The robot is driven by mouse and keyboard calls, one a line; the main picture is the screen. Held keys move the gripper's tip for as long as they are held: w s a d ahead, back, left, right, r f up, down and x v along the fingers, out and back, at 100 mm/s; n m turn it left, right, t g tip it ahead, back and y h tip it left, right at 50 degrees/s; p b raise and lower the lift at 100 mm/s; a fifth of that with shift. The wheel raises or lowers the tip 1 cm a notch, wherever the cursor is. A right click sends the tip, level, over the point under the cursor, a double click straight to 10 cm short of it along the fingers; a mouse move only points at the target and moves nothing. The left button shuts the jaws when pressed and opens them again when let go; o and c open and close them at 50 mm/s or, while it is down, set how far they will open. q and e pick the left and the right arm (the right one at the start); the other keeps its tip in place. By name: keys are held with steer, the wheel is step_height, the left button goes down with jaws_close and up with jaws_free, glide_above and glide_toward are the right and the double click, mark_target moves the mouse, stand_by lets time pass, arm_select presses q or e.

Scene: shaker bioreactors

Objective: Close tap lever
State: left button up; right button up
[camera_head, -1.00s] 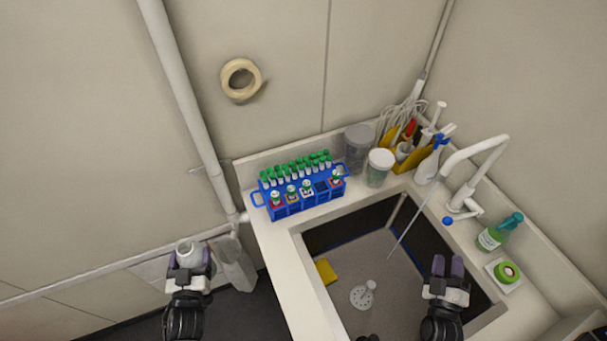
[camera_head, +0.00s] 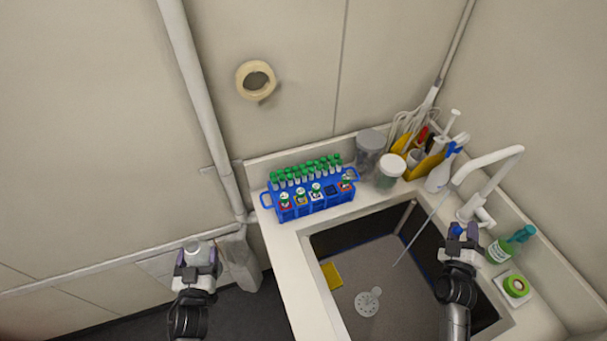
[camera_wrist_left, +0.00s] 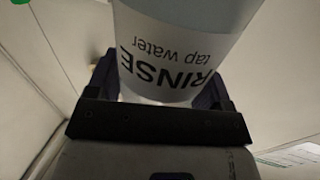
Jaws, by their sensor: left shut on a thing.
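The white tap (camera_head: 490,160) stands at the sink's right rear, and a thin stream runs from its spout into the sink (camera_head: 400,290). The tap lever's blue end (camera_head: 457,230) shows at the fingertips of my right gripper (camera_head: 461,238). The fingers are beside or around it; I cannot tell whether they touch or grip it. My left gripper (camera_head: 196,266) is shut on a white container (camera_head: 198,250), held left of the counter. In the left wrist view the container (camera_wrist_left: 170,85) shows the words "RINSE tap water", upside down.
A blue rack (camera_head: 330,203) of green-capped tubes stands behind the sink, with two jars (camera_head: 391,168) beside it. A green bottle (camera_head: 503,248) and a green-lidded round container (camera_head: 516,286) sit right of my right gripper. A yellow sponge (camera_head: 331,275) lies in the sink.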

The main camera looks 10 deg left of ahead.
steer(key=shift+w, duration=0.1)
jaws_close()
stand_by(0.4)
